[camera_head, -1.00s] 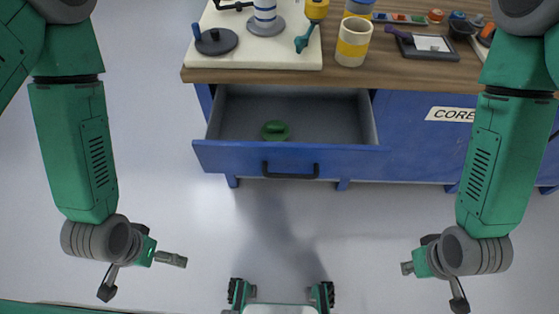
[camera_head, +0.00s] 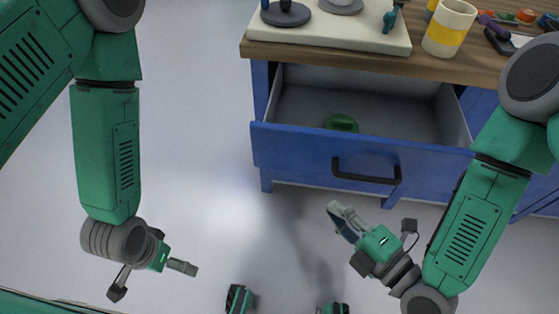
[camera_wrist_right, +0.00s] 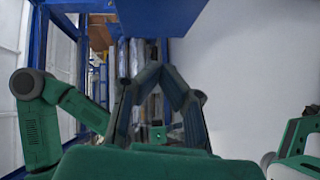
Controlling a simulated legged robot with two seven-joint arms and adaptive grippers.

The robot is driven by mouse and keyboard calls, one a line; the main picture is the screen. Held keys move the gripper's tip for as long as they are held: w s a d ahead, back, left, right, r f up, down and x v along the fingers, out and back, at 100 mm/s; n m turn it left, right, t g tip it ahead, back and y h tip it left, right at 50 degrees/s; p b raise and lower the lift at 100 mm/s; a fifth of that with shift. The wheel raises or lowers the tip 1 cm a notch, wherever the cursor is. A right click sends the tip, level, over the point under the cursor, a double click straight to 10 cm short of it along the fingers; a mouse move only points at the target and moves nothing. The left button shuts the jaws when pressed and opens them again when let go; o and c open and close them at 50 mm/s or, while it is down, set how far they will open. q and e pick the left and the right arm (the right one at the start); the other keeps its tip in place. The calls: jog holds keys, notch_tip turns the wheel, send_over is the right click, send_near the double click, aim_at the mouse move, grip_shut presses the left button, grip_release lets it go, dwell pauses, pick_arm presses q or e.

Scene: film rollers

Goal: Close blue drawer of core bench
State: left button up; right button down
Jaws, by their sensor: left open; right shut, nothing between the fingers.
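The blue drawer (camera_head: 300,145) of the bench is pulled out in the head view, with its black bar handle (camera_head: 366,171) on the front. A green object (camera_head: 341,123) lies in its grey interior. My right gripper (camera_head: 338,208) is shut and empty, in front of and below the drawer front, near the handle but apparently apart from it. Its fingers also show in the right wrist view (camera_wrist_right: 158,72), meeting at the tips. My left gripper (camera_head: 192,269) is open and empty at the lower left, away from the drawer.
The wooden bench top (camera_head: 350,60) holds a cream board (camera_head: 330,32), a yellow-and-white mug (camera_head: 449,28) and small coloured items. Grey floor (camera_head: 215,150) is clear left of the bench. In the right wrist view, blue frames (camera_wrist_right: 42,40) stand in the background.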

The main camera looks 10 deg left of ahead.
jog(key=n+t, duration=0.1)
jog(key=b, duration=0.4)
send_near(291, 146)
jog(key=shift+n+y, duration=0.3)
jog(key=shift+y, duration=0.1)
jog(key=x, duration=0.6)
jog(key=shift+w+a+f, duration=0.2)
jog(key=shift+w+f, duration=0.05)
jog(key=shift+w, duration=0.2)
jog(key=shift+a, duration=0.2)
jog(key=shift+w, duration=0.1)
